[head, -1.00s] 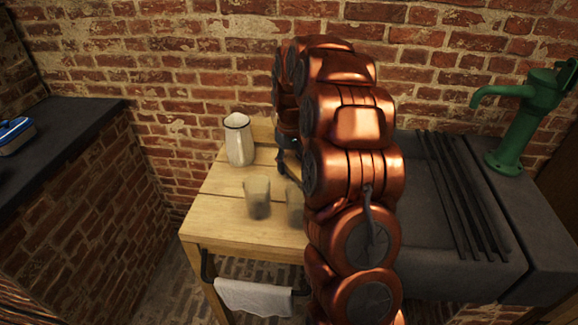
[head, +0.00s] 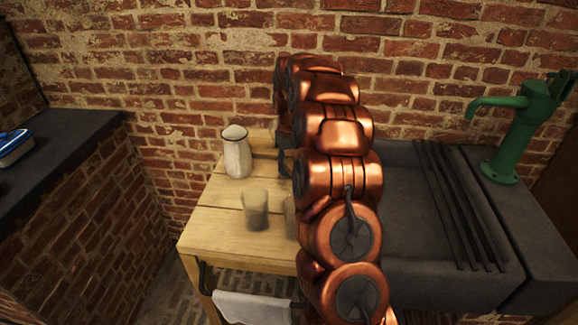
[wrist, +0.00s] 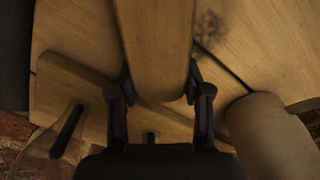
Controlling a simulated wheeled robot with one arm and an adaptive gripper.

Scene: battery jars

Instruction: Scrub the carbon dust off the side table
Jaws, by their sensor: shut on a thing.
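The side table (head: 215,228) is pale wood planks. In the wrist view its top (wrist: 275,50) fills most of the picture. A dark smudge of dust (wrist: 222,62) lies on the planks, right of the held thing. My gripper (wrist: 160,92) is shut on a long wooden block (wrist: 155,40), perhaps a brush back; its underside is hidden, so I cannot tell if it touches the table. In the head view my arm hides most of the gripper and the block.
A pale jug (head: 237,158) stands at the table's back; it is close right of my gripper in the wrist view (wrist: 268,140). A cloudy glass jar (head: 255,212) and another (head: 290,217), partly hidden, stand nearer the front. A stone sink (head: 410,210) adjoins on the right.

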